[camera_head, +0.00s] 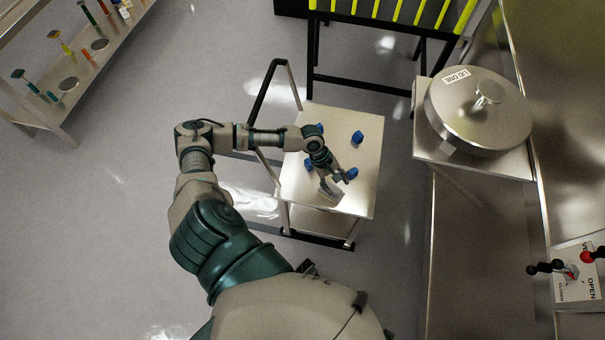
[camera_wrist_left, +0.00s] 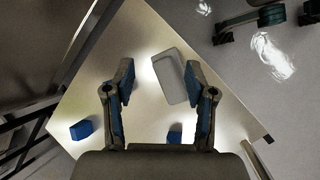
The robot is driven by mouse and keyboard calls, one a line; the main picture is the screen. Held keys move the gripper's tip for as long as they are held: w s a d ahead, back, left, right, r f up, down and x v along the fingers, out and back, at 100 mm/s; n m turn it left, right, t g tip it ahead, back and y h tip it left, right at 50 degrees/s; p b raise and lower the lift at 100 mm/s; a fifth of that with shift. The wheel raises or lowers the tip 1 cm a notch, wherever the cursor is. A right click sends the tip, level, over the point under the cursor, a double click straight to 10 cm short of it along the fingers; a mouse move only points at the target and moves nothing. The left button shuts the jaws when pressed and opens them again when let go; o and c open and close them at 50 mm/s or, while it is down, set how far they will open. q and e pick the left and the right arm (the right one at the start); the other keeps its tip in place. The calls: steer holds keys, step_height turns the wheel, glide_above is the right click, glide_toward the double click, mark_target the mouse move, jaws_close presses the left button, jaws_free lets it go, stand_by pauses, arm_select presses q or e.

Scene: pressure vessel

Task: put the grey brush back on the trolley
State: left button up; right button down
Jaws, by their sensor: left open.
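The trolley (camera_head: 360,206) stands in the middle of the head view with a pale flat top. A grey block-shaped thing, which looks like the grey brush (camera_head: 330,195), is at the trolley top's near edge. In the left wrist view the grey brush (camera_wrist_left: 172,77) shows just beyond and between my fingertips, near the right finger. I cannot tell whether it touches the top. My left gripper (camera_head: 336,180) is over the near part of the trolley. It also shows in the left wrist view (camera_wrist_left: 160,78), open, with no visible grip on the brush. My right gripper is out of view.
Several blue blocks (camera_head: 357,137) sit on the trolley top. The trolley handle (camera_head: 269,82) rises at its left. A lidded steel vessel (camera_head: 478,110) and a bench are at the right. A tool shelf (camera_head: 85,60) is at upper left. The floor between is clear.

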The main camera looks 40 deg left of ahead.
arm_select(q)
steer(key=s+d+f+m+t, duration=0.3)
steer(key=d+f+m, duration=0.7)
steer(key=d+f, duration=0.15)
steer(key=s+a+f+m+g+y, duration=0.1)
steer(key=s+a+f+m+y, duration=0.1)
steer(key=s+f, duration=0.6)
steer(key=s+a+f+m+g+y, duration=0.1)
steer(key=s+a+f+m+y, duration=0.2)
steer(key=s+a+f, duration=0.3)
steer(key=s+f+m, duration=0.1)
steer(key=s+f, duration=0.2)
steer(key=s, duration=0.3)
steer(key=shift+s+f+y, duration=0.25)
steer(key=shift+y, duration=0.05)
steer(key=shift+s+f+g+p, duration=0.3)
steer(key=shift+s+f+p, duration=0.2)
steer(key=shift+f, duration=0.2)
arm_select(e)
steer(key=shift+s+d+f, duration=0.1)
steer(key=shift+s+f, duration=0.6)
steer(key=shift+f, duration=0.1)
